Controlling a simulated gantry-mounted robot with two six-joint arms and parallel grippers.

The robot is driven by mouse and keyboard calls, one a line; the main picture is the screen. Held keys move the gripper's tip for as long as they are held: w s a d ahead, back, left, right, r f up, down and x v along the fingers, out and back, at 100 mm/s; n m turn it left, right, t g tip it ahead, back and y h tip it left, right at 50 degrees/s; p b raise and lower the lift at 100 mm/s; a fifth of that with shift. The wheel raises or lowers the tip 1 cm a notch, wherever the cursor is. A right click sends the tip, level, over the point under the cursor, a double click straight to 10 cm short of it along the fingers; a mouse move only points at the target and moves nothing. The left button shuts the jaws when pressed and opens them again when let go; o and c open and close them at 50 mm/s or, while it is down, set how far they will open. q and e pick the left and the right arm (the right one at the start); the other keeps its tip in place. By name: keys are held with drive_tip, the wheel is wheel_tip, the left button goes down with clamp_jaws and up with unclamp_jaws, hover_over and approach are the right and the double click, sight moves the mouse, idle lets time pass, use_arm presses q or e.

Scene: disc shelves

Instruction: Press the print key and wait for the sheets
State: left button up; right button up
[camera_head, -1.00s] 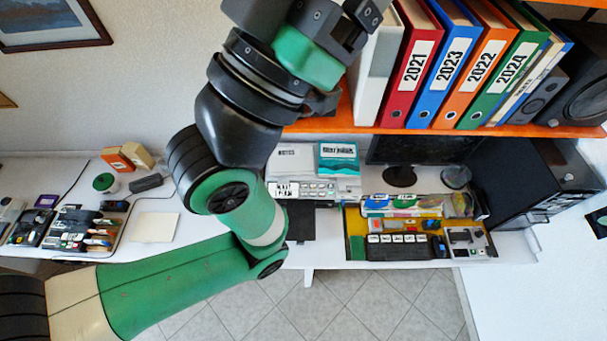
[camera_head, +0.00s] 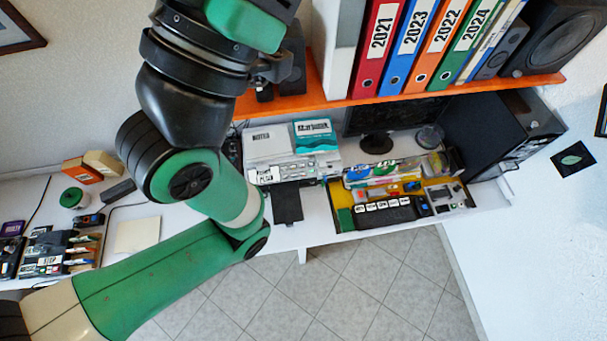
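A white device with a row of small keys (camera_head: 312,166) stands on the desk, right of my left arm's elbow. I take it for the printer. A small white label (camera_head: 262,177) is at its left front, with lettering too small to read surely. A dark flat panel (camera_head: 287,206) lies in front of it, with no sheet visible on it. My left arm comes in from the lower left and rises past the device to the top edge. Its gripper is outside the picture. My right arm and gripper are not in view.
Above is an orange shelf (camera_head: 390,109) with binders and speakers. A yellow tray (camera_head: 343,196) with small items is to the right. A pale sheet (camera_head: 137,235) lies left of my arm.

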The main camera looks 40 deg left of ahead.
use_arm(q)
clamp_jaws()
idle(1.5)
